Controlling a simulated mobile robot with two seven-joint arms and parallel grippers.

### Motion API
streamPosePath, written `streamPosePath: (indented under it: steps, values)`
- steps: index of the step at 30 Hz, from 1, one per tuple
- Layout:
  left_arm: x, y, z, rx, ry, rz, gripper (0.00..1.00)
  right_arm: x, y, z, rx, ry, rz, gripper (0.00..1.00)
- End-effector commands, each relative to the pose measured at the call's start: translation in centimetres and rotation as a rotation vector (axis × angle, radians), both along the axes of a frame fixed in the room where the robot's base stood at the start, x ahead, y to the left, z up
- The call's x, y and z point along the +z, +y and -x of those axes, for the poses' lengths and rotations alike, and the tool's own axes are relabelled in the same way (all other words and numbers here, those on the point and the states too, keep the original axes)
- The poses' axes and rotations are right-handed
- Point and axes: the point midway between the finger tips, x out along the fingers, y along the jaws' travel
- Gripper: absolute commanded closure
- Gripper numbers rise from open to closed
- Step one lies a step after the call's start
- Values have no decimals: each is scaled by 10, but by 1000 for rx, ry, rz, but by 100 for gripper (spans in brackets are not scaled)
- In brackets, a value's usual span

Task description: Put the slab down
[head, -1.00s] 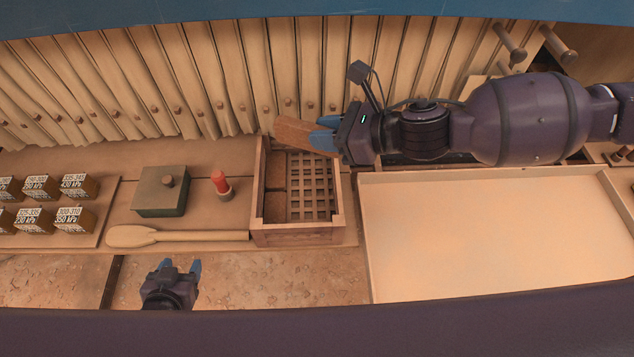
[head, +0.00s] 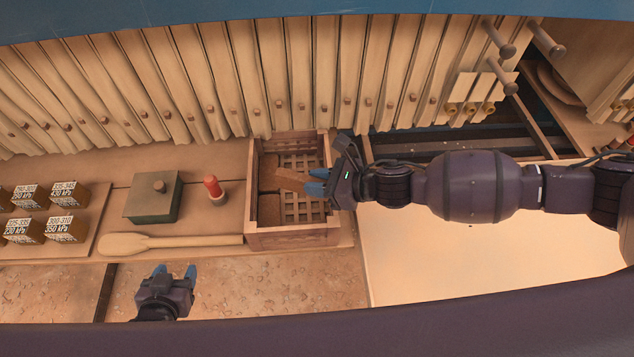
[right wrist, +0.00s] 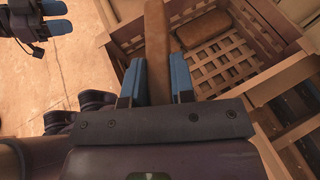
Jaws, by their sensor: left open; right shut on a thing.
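My right gripper (head: 328,181) is shut on a brown slab (head: 291,181), which sticks out to the left from its blue fingers. The slab is over the wooden crate (head: 292,238) with a lattice floor. In the right wrist view the slab (right wrist: 157,40) stands between the fingers, and the crate (right wrist: 185,15) shows behind and to the right. Brown slabs (head: 269,209) lie in the crate's left side. Whether the held slab touches anything is unclear. My left gripper (head: 174,270) is open and empty above the front bench.
Left of the crate are a red-topped piece (head: 213,190), a green box with a knob (head: 154,197) and a wooden paddle (head: 165,242). Labelled blocks (head: 66,229) stand far left. A pale tray (head: 430,262) lies right.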

Motion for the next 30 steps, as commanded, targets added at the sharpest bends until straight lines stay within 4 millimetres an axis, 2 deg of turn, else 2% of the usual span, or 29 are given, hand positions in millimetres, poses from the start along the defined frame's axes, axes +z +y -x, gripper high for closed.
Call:
streamPosePath:
  steps: [29, 30]
  values:
    - [-4, 0, -3, -1, -6, -1, 43, -18, 1, 0, 1, -2, -3, 100]
    - [-4, 0, -3, -2, -6, 0, 43, -19, 0, 0, 0, -1, -1, 71]
